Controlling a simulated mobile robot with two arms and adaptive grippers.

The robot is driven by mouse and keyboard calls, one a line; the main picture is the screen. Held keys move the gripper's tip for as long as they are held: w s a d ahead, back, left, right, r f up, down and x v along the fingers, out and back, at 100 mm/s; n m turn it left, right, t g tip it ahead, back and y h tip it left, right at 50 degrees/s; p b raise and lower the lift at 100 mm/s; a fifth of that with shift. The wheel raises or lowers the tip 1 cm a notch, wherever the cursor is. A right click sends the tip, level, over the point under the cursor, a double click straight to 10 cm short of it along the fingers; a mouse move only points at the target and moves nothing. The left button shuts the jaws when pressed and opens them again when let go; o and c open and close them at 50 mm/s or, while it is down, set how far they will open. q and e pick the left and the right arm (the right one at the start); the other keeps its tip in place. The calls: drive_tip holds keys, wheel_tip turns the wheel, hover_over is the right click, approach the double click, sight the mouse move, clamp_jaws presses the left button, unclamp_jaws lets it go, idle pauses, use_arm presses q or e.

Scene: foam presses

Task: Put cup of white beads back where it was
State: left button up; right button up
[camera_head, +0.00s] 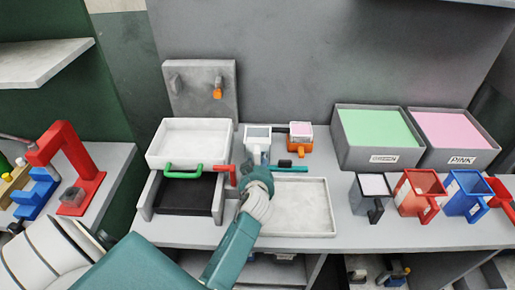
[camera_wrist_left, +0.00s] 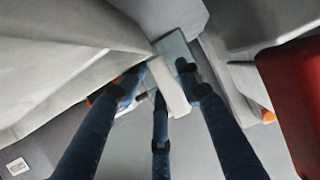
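A pale cup with a white handle (camera_head: 257,143) stands upright at the back of the bench. A dark-handled grey cup with white contents (camera_head: 372,186) stands farther right. I cannot tell for sure which holds the white beads. My left gripper (camera_head: 266,170) is just in front of the pale cup and partly covers its lower side. In the left wrist view my left gripper's fingers (camera_wrist_left: 160,82) come in around the white handle (camera_wrist_left: 170,86); I cannot tell whether they press on it. My right gripper is out of view.
An orange cup (camera_head: 300,138) stands just right of the pale one. A white tray (camera_head: 310,232) lies in front. A white bin (camera_head: 188,125) stands left. Red (camera_head: 415,190) and blue (camera_head: 464,194) cups stand right, below green (camera_head: 376,157) and pink (camera_head: 458,160) bead bins.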

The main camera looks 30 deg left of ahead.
use_arm(q)
drive_tip(key=shift+s+d+r, duration=0.25)
drive_tip(key=shift+s+d, duration=0.05)
drive_tip(key=shift+c, duration=0.8)
drive_tip(key=shift+s+d+r, duration=0.25)
drive_tip(key=c, duration=0.4)
drive_tip(key=shift+w+a+f, duration=0.2)
drive_tip(key=shift+a+f, duration=0.05)
clamp_jaws()
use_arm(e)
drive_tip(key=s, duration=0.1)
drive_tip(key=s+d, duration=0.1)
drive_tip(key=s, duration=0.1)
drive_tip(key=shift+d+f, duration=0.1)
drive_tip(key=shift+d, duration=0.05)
